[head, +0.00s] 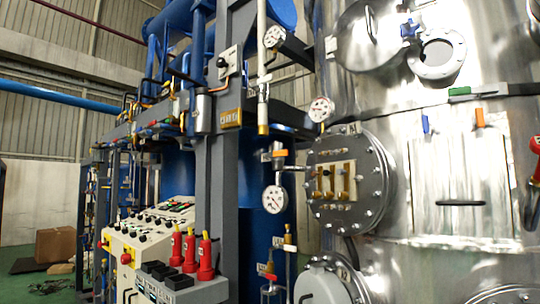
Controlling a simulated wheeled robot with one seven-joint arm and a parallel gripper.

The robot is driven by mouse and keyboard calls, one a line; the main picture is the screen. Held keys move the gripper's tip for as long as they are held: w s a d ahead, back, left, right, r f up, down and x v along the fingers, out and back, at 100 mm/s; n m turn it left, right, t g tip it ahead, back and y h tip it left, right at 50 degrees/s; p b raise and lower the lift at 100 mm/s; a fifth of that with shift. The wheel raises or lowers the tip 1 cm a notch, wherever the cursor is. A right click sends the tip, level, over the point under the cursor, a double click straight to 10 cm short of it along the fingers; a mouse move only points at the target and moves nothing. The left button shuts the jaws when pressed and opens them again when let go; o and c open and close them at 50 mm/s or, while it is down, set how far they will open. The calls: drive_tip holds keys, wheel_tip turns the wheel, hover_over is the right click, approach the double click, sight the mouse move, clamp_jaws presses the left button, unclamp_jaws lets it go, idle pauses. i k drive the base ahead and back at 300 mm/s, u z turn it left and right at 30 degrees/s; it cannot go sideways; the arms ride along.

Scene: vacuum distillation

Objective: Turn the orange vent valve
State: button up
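An orange lever handle (279,153) sits on a small valve on a thin pipe above a round gauge (274,198), left of the bolted flange. A second small orange handle (479,117) stands on the steel tank (460,185) at the upper right, beside a blue one (425,124). I cannot tell from this view which of the two is the vent valve. My gripper is not in view.
A bolted round flange (350,180) and a hatch (440,55) stick out from the tank. A control panel (150,240) and red-handled parts (205,258) stand at lower left. A grey post (222,160) rises left of the gauge. Green floor shows at far left.

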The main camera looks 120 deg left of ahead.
sight(281, 153)
drive_tip(key=k, duration=0.85)
drive_tip(key=u, duration=2.55)
drive_tip(key=i, duration=0.5)
drive_tip(key=u, duration=0.1)
